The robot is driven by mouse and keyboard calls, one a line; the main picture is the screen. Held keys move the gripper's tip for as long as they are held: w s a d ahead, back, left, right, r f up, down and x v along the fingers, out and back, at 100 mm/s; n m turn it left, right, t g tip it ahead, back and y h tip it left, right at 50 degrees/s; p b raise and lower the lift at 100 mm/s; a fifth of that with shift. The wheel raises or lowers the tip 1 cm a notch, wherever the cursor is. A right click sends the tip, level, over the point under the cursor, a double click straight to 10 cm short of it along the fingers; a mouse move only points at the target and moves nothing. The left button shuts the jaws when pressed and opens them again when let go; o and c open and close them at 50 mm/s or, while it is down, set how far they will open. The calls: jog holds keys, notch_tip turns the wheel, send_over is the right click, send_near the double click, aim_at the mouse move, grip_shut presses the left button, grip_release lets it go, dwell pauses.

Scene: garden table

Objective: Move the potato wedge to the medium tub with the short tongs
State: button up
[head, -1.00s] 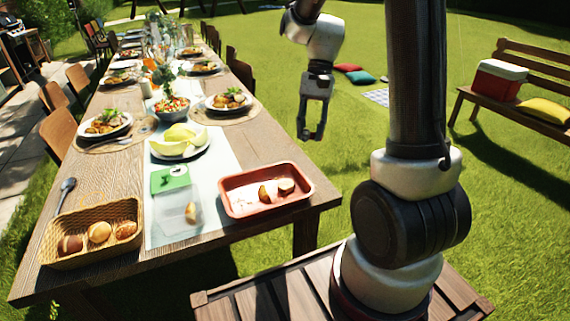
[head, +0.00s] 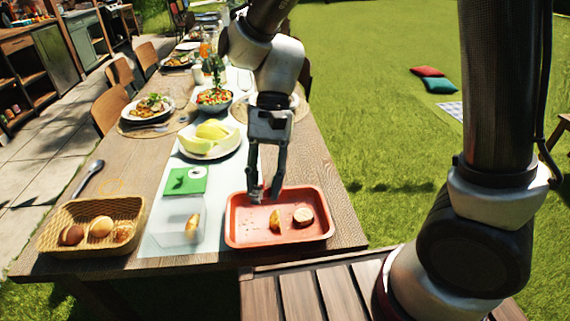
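A yellow-brown potato wedge (head: 275,221) lies in a red tray (head: 232,232), left of a round brown-edged piece (head: 303,216). A clear tub (head: 165,237) stands left of the tray, and a similar wedge (head: 192,224) shows in it. I cannot tell whether it is the medium tub. My gripper (head: 265,191) points down over the tray's back left part, behind the tray's wedge. I cannot make out any short tongs. Whether the fingertips touch the tray is unclear.
A woven basket (head: 60,251) with bread rolls stands at the front left, a spoon (head: 88,178) behind it. A green card (head: 185,180) lies behind the tub. A plate of melon (head: 208,140), a salad bowl (head: 214,99) and other plates stand farther back.

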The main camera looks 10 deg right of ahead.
jog(key=shift+w+m+y, duration=0.1)
jog(key=shift+m+y, duration=0.2)
jog(key=shift+m, duration=0.1)
jog(key=shift+f, duration=4.95)
grip_shut()
